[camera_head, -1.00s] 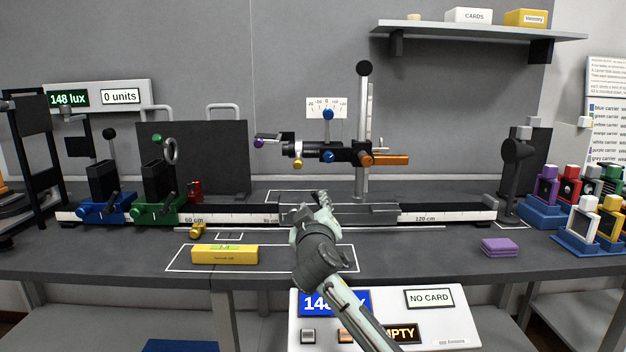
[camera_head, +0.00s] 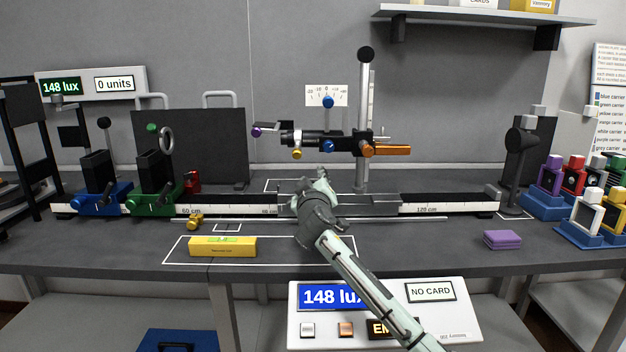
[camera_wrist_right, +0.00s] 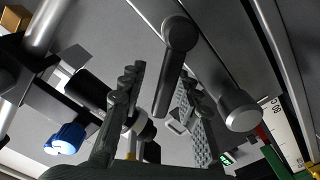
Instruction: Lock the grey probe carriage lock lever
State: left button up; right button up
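The grey probe carriage (camera_head: 372,206) sits on the long rail and bears the upright post with the probe arm. My right gripper (camera_head: 318,180) is in front of the carriage's left part and covers it, so the lever cannot be made out in the head view. In the right wrist view, a dark grey lever with a rounded end (camera_wrist_right: 178,38) reaches down between the two fingers of my right gripper (camera_wrist_right: 160,95), which stand apart. I see no clear contact with it. A grey round knob (camera_wrist_right: 240,108) is to its right. My left gripper is out of view.
A blue carrier (camera_head: 100,190) and a green carrier (camera_head: 155,190) stand on the rail at left. A yellow box (camera_head: 222,246) and a purple block (camera_head: 502,239) lie on the bench in front. The probe arm (camera_head: 310,139) overhangs my right gripper.

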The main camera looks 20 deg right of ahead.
jog(key=c, duration=0.7)
grip_shut()
